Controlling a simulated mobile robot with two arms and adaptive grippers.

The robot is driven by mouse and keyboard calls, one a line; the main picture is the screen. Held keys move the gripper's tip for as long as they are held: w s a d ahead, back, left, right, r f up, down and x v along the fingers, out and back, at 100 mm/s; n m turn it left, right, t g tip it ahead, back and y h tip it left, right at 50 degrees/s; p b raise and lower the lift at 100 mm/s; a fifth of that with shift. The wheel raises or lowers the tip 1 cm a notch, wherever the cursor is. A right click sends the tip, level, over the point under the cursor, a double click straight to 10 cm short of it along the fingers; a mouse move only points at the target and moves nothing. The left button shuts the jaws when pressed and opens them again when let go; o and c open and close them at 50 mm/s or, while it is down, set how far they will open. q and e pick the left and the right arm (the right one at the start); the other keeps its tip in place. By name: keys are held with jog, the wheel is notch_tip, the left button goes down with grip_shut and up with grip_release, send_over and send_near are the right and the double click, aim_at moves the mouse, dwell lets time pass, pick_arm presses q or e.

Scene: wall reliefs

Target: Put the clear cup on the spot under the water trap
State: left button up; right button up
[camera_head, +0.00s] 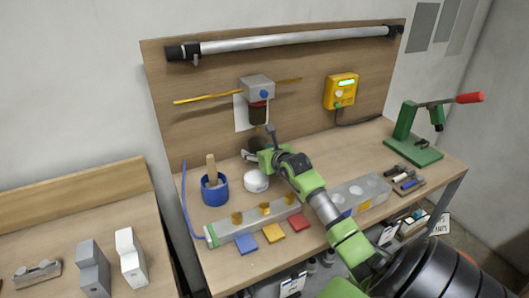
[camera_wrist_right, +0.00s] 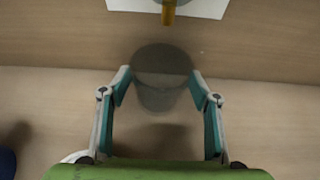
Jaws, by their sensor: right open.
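The clear cup (camera_wrist_right: 162,78) looks grey and see-through in the right wrist view, by the foot of the back board. My right gripper (camera_wrist_right: 159,80) is open, with one finger on each side of the cup; I cannot tell whether the fingertips touch it. In the head view my right gripper (camera_head: 258,146) is at the back of the bench, below the water trap (camera_head: 257,90), and I cannot make out the cup there. My left gripper is out of view.
A blue pot with a brush (camera_head: 215,191) and a white jar (camera_head: 256,182) stand left of my right arm. A long grey block (camera_head: 245,228) and coloured squares lie in front. A green press (camera_head: 412,150) stands on the right. A yellow box (camera_head: 340,92) hangs on the board.

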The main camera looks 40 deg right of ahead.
jog(key=b+v, duration=0.1)
jog(key=v, duration=1)
jog(key=shift+s+r, duration=0.15)
jog(key=shift+s, duration=0.25)
